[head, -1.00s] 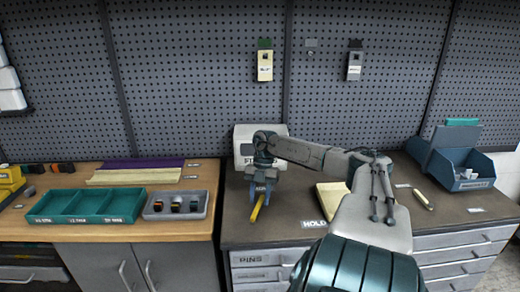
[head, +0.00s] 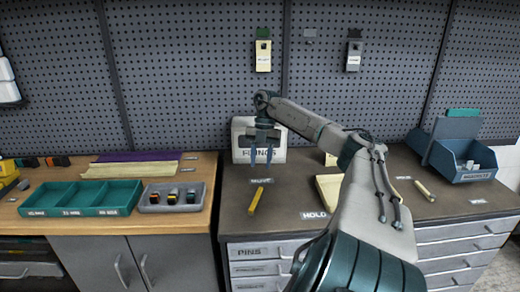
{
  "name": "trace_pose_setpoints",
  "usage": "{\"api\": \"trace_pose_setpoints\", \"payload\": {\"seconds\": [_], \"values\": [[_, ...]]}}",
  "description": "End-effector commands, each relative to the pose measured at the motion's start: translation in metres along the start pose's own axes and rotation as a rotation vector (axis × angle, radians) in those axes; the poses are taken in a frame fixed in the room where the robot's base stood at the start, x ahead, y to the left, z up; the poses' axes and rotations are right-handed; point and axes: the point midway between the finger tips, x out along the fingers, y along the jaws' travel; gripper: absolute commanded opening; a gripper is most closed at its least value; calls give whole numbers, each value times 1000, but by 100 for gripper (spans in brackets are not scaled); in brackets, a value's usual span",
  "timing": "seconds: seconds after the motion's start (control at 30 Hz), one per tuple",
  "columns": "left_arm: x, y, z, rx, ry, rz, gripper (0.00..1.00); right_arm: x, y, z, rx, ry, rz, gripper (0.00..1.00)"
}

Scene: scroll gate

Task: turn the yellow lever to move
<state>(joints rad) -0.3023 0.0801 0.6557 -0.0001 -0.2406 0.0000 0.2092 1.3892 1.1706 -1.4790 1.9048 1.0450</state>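The yellow lever (head: 256,200) lies on the dark top of the right bench, slanting from lower left to upper right. The "MOVE" label (head: 261,181) is at its far end. My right gripper (head: 261,161) is above and behind the lever, with its two blue fingers pointing down and apart. Nothing shows between the fingers, and they are clear of the lever. My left gripper is not in view.
A white box (head: 241,152) stands behind my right gripper. A cream block (head: 327,190) by the "HOLD" label lies right of the lever, partly hidden by my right arm. A blue bin (head: 463,166) stands far right. A teal tray (head: 84,212) is on the left wooden bench.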

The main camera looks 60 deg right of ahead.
Motion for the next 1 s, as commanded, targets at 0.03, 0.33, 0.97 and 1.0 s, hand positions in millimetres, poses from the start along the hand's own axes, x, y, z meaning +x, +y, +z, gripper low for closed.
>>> {"api": "trace_pose_setpoints", "payload": {"seconds": [0.03, 0.33, 0.97, 1.0], "values": [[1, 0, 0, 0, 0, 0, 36, -3, 1, 0, -1, 0, 4, 36], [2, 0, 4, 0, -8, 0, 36, -11, 0, 0, 0, 1, -1, 36], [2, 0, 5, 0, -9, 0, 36, -11, 0, 0, 0, 1, 0, 36], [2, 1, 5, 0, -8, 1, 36, -11, 0, 0, 0, 1, 0, 36]]}}
